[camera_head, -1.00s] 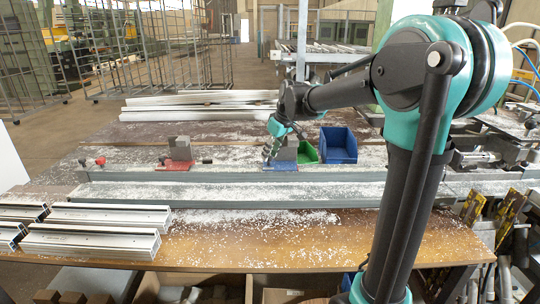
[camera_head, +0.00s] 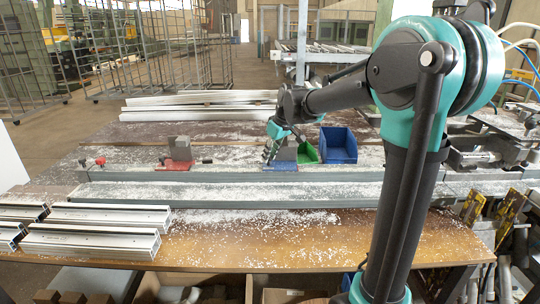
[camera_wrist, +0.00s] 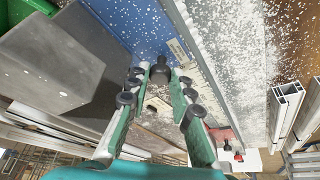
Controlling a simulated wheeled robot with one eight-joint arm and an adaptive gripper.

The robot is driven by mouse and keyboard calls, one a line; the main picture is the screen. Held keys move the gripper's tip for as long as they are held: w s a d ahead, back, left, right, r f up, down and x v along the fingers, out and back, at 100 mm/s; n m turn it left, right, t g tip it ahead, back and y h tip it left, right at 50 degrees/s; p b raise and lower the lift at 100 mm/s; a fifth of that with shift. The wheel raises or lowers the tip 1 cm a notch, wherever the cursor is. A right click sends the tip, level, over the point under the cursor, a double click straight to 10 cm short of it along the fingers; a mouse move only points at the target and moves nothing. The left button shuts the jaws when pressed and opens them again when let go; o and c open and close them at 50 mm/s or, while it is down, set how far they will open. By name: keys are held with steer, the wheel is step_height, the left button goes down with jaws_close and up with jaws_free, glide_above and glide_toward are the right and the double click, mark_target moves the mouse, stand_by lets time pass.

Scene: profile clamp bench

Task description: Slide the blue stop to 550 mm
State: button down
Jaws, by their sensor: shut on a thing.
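The blue stop has a blue base (camera_head: 281,167) and a grey block on top (camera_head: 287,152). It sits on the grey rail (camera_head: 240,174), right of the red stop (camera_head: 178,161). My gripper (camera_head: 268,158) is at the left side of the blue stop. In the wrist view my gripper (camera_wrist: 160,78) has its green fingers closed on the black knob (camera_wrist: 160,68) of the blue stop. The blue base (camera_wrist: 115,18) and grey block (camera_wrist: 55,55) lie just beyond and left of the fingers. I cannot read the scale along the rail.
Aluminium profiles (camera_head: 90,240) lie at the front left. White profiles (camera_head: 200,105) lie at the back. White chips cover the bench. The rail between the stops looks clear.

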steer(key=d, duration=2.5)
steer(key=shift+d, duration=0.1)
steer(key=c, duration=1.6)
jaws_free()
steer(key=shift+r, duration=0.15)
steer(key=v, duration=1.1)
steer(key=shift+d+r, duration=0.1)
steer(key=shift+r, duration=0.25)
steer(key=shift+s, duration=0.1)
